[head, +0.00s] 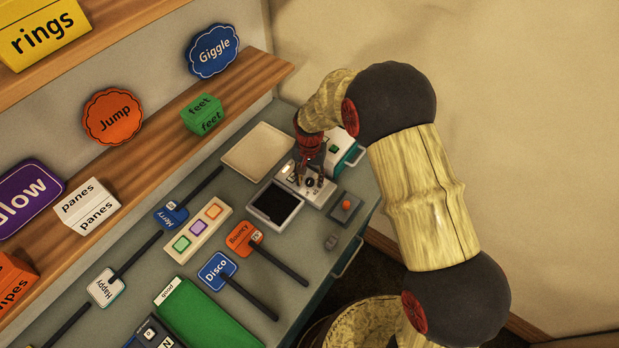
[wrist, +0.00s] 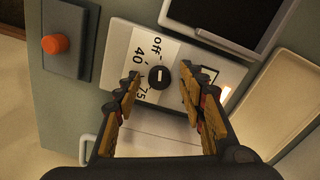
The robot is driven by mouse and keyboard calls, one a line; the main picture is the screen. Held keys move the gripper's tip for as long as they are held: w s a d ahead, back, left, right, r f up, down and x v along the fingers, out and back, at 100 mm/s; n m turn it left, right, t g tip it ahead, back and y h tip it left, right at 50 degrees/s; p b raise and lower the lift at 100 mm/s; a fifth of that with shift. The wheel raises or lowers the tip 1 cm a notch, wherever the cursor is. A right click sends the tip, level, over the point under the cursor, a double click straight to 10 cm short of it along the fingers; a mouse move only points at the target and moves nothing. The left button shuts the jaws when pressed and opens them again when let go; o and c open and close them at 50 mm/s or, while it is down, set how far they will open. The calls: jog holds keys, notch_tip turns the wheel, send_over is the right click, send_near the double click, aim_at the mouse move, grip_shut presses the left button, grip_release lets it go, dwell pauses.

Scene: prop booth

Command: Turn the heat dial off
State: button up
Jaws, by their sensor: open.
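The heat dial (wrist: 159,77) is a small round black knob with a short white mark. It sits on a pale control panel (wrist: 122,38) with the printed words "off", "40" and "75" beside it. The setting the mark points at is hard to tell. My gripper (wrist: 161,82) is open, with one finger on each side of the dial in the wrist view. Clear gaps show between the fingers and the knob. In the head view my gripper (head: 312,176) is over the panel, at the far end of the counter, and partly hides it.
A black-screened tray (head: 275,203) and a beige board (head: 258,152) lie left of the panel. A grey box with an orange button (head: 346,205) is on its right, and a white-and-green case (head: 342,153) behind. Signs on black handles (head: 240,238) cover the nearer counter.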

aim_at(310, 181)
jog(key=shift+r, duration=0.1)
notch_tip(310, 181, up, 12)
dwell(0.5)
dwell(0.5)
jog(key=s+d+r+n+t+b, duration=0.1)
jog(key=s+d+r+t+b, duration=0.1)
jog(key=s+d+r, duration=0.3)
jog(key=s+d+r+n+t+b, duration=0.1)
jog(key=s+d+r+b, duration=0.2)
jog(key=s, duration=1)
jog(key=s+d+r+n+t+b, duration=0.1)
jog(key=s+d+r+t+b, duration=0.1)
jog(key=s+d+r, duration=0.5)
jog(key=s+d+b, duration=0.1)
jog(key=s, duration=0.1)
jog(key=shift+s+d+t, duration=0.25)
jog(key=shift+s+t, duration=0.05)
jog(key=shift+s, duration=0.1)
